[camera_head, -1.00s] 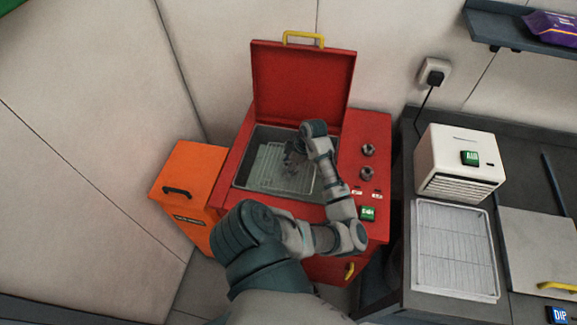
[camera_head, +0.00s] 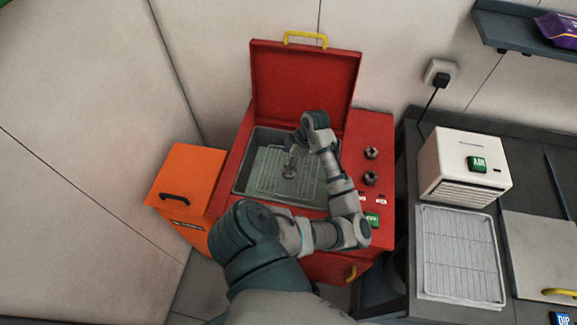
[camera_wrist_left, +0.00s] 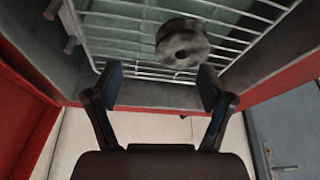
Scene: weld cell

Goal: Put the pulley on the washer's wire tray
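The grey pulley (camera_head: 289,171) lies on the wire tray (camera_head: 262,170) inside the open red washer (camera_head: 240,150). In the left wrist view the round pulley (camera_wrist_left: 182,43), with a dark centre hole, rests on the white wires of the tray (camera_wrist_left: 130,32). My left gripper (camera_head: 297,147) is above the tray near the pulley. In the left wrist view its two fingers (camera_wrist_left: 162,84) are apart with nothing between them, and the pulley is beyond the fingertips. My right gripper is not in view.
The washer's red lid (camera_head: 303,85) stands up behind the basin. An orange box (camera_head: 190,180) stands at its left. On the dark bench (camera_head: 525,140) at right are a white box with a green label (camera_head: 465,165), a wire rack in a tray (camera_head: 460,250) and a grey plate (camera_head: 540,250).

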